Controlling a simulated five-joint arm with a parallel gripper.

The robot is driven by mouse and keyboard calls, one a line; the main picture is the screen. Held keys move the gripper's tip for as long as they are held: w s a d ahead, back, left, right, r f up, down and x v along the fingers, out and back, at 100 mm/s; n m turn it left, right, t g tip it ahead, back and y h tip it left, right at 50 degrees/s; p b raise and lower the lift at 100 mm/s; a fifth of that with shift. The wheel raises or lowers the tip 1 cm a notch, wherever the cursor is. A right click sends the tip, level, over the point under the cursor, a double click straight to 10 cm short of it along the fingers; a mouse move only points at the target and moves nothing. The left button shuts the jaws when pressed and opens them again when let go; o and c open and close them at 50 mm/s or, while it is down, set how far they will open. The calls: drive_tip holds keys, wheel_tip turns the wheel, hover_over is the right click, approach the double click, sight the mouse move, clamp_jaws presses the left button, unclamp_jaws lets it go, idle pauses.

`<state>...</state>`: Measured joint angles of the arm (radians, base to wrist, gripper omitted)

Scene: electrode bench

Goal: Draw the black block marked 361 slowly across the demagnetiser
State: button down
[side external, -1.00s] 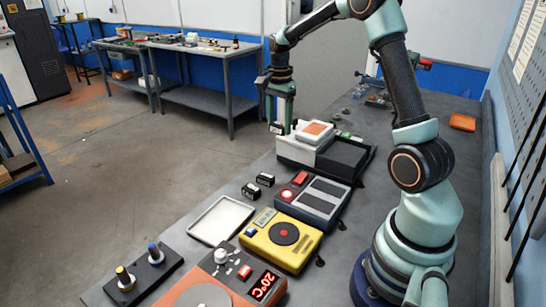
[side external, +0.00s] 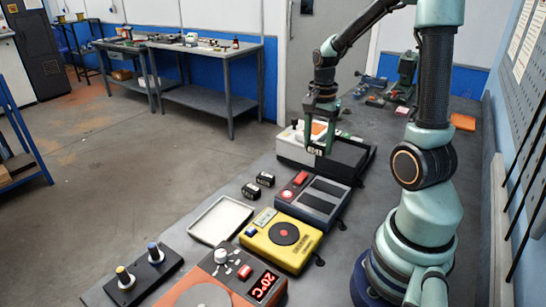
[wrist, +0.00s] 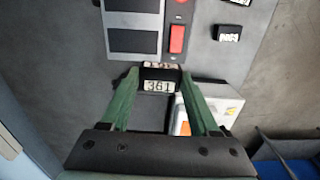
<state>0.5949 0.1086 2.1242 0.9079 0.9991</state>
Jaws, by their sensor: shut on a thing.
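My gripper (side external: 317,143) is shut on the black block marked 361 (wrist: 158,79), its white label facing the wrist camera. The block shows small between the fingertips in the side external view (side external: 314,151). My gripper (wrist: 157,84) holds it over or close to the dark part of a white-and-black device (side external: 348,157) with an orange top patch. I cannot tell whether block and surface touch. A blue-grey device (side external: 313,202) with two dark pads and a red switch (wrist: 176,39) stands nearer the side camera. No readable name shows which device is the demagnetiser.
Two other labelled black blocks (side external: 265,179) (side external: 250,191) lie left of the blue-grey device. A yellow device with a black disc (side external: 269,249), an empty white tray (side external: 207,233), an orange 20°C plate unit (side external: 247,289) and a black two-knob stand (side external: 172,260) fill the near bench.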

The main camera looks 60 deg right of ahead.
sight(315, 204)
drive_tip(key=s+f, duration=0.1)
drive_tip(key=s+a, duration=0.1)
drive_tip(key=s, duration=0.1)
drive_tip(key=s+f, duration=0.1)
drive_tip(key=s, duration=0.1)
drive_tip(key=shift+a+f, duration=0.35)
drive_tip(key=shift+a, duration=0.05)
drive_tip(key=shift+f, duration=2.7)
drive_tip(key=shift+f, duration=0.2)
drive_tip(key=shift+r, duration=0.15)
drive_tip(key=shift+a, duration=3.75)
drive_tip(key=shift+r, duration=0.15)
drive_tip(key=shift+a+r, duration=0.25)
drive_tip(key=shift+r, duration=0.85)
drive_tip(key=shift+a+r, duration=0.25)
drive_tip(key=shift+r, duration=0.8)
